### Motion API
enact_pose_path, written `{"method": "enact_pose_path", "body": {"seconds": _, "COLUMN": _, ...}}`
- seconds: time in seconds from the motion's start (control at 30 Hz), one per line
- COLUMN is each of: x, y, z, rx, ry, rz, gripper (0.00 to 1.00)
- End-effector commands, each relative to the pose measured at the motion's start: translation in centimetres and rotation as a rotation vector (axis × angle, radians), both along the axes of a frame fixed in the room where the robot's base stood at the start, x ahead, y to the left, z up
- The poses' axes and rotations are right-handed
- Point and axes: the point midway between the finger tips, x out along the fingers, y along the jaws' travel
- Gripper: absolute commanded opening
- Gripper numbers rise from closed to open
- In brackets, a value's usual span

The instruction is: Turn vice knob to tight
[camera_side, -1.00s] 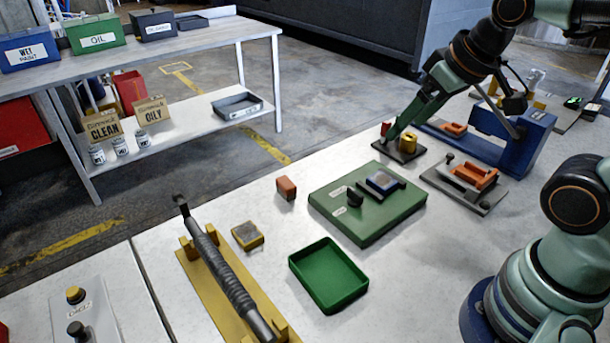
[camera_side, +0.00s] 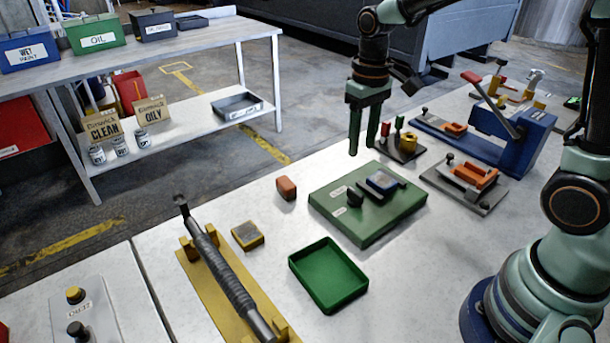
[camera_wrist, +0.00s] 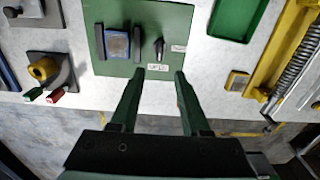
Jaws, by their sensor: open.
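The green vice plate (camera_side: 375,222) lies on the table in the side view, and shows at the top of the wrist view (camera_wrist: 180,20). A black pointer knob (camera_side: 354,196) stands on it between two white labels whose words I cannot read; it also shows in the wrist view (camera_wrist: 159,46). Beside the knob, a blue-grey block (camera_side: 383,182) sits between dark vice jaws, also seen in the wrist view (camera_wrist: 117,44). My gripper (camera_side: 363,150) is open and empty, pointing down above the plate's far edge. In the wrist view its fingers (camera_wrist: 160,73) are apart, just short of the knob.
A green tray (camera_side: 328,276) and a yellow-edged block (camera_side: 247,236) are nearby, with an orange block (camera_side: 286,188) left of the plate. A dark stand with red and green pins and a yellow cylinder (camera_side: 408,143) is behind it. A blue press (camera_side: 515,135) stands at right.

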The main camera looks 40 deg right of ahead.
Motion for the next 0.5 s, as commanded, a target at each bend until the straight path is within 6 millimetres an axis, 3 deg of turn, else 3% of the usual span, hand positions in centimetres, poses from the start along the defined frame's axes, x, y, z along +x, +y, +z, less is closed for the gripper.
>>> {"method": "enact_pose_path", "body": {"seconds": 0.23, "x": 0.0, "y": 0.0, "z": -2.5, "rx": 0.0, "ry": 0.008, "rz": 0.0, "gripper": 0.46}}
{"method": "enact_pose_path", "body": {"seconds": 0.5, "x": -0.1, "y": 0.0, "z": -7.7, "rx": 0.0, "ry": 0.009, "rz": 0.0, "gripper": 0.46}}
